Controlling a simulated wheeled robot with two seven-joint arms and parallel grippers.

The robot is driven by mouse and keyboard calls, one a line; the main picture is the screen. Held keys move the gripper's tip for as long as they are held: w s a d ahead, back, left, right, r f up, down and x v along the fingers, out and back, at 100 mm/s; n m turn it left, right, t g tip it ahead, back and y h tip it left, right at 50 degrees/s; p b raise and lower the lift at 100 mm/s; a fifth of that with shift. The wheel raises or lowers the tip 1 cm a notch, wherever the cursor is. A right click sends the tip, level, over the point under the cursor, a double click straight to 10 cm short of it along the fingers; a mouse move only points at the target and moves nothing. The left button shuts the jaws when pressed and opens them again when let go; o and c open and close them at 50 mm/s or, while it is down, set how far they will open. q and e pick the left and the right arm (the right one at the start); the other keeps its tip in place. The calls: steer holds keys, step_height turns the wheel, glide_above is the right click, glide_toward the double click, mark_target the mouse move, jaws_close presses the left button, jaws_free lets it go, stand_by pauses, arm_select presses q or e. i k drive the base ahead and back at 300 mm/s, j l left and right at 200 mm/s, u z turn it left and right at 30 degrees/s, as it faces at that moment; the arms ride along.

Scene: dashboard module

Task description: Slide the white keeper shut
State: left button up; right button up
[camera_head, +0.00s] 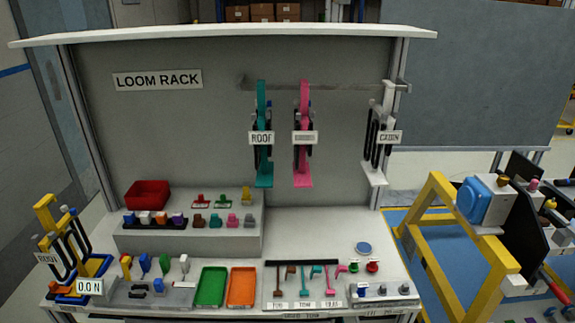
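A loom rack stands in front of me, with a metal rail (345,84) across its back panel. A teal hanger (263,120), a pink hanger (303,120) and a white hanger (387,110) hang from the rail, the white one at the right end. Black looms show on them. A small pale end piece (403,87) sits at the rail's right end. I cannot tell whether this is the white keeper, or whether it is open or shut. A small white-headed part (184,264) also stands on the front shelf. Neither of my grippers is in view.
The rack's shelf holds a red bin (148,194), a green tray (211,286), an orange tray (242,286) and several small coloured parts. A yellow hanger (47,216) stands at the left. A yellow frame (462,215) carrying a dashboard assembly stands at the right.

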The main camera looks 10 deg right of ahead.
mark_target(355, 298)
steer(key=z, duration=1.2)
